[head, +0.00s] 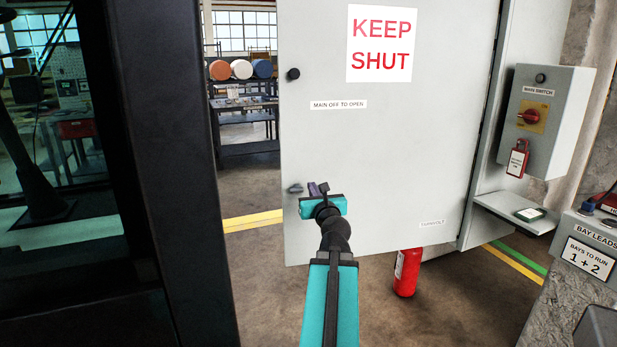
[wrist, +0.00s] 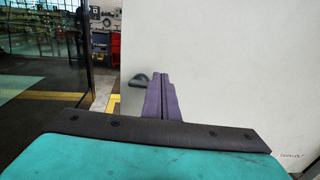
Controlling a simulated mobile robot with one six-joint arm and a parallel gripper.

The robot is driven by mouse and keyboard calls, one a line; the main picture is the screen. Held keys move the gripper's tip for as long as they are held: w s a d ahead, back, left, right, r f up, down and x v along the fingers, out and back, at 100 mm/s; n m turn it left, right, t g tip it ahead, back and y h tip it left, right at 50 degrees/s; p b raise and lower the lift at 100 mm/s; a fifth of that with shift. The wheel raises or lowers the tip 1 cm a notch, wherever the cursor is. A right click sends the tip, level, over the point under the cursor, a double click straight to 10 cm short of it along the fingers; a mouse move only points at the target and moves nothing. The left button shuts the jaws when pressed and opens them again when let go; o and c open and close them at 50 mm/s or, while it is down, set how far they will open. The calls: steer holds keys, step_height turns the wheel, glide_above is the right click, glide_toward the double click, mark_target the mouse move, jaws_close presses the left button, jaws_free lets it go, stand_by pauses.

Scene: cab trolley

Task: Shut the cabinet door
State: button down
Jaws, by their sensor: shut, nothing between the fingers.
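The grey cabinet door (head: 400,150) carries a red "KEEP SHUT" sign and fills the middle of the head view. It stands open, its right edge beside the grey cabinet side (head: 490,190). A dark round knob (head: 293,74) is near its upper left edge, and a dark handle (head: 295,188) lower down on the same edge. My gripper (head: 318,188) is shut and empty, in front of the door just right of the lower handle. In the wrist view its purple fingers (wrist: 164,97) are together, with the handle (wrist: 138,80) just left. I cannot tell whether they touch the door (wrist: 230,75).
A dark post (head: 165,150) stands close on the left. A main switch box (head: 545,120) with a red padlock and a small shelf (head: 515,212) are on the right. A red extinguisher (head: 407,272) stands beyond the door's bottom edge. Open floor shows left of the door.

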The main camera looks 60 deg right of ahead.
mark_target(306, 177)
steer(key=shift+x, duration=3.25)
steer(key=shift+w, duration=0.1)
